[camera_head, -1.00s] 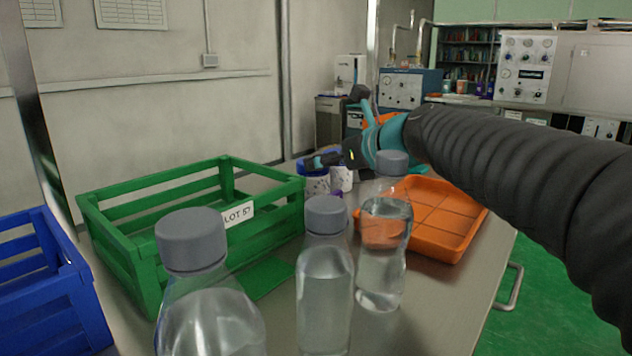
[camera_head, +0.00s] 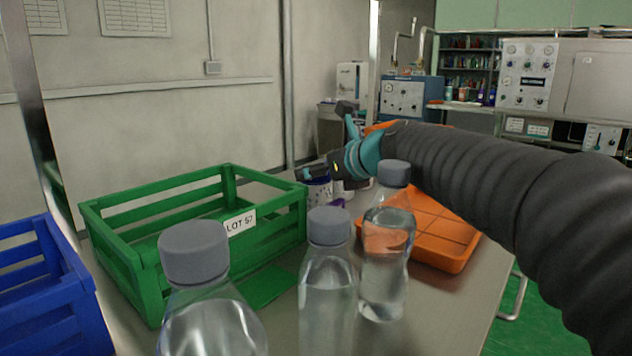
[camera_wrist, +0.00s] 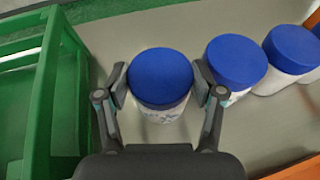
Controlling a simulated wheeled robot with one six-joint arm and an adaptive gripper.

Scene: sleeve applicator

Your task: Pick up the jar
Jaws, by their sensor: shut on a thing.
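The jar has a round blue lid and a pale, marked body. In the wrist view the jar (camera_wrist: 160,78) stands between the two fingers of my gripper (camera_wrist: 160,88), which are shut on it from both sides. In the head view my gripper (camera_head: 322,172) is at the far part of the table, and the jar (camera_head: 318,192) shows partly below it. The arm and fingers hide much of it. I cannot tell whether its base touches the table.
More blue-lidded jars (camera_wrist: 237,62) stand close on the right. A green crate (camera_head: 105,205) is left of the jar. An orange tray (camera_head: 440,262) is at right. Several clear bottles (camera_head: 328,275) with grey caps stand in front. A blue crate (camera_head: 45,290) is at lower left.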

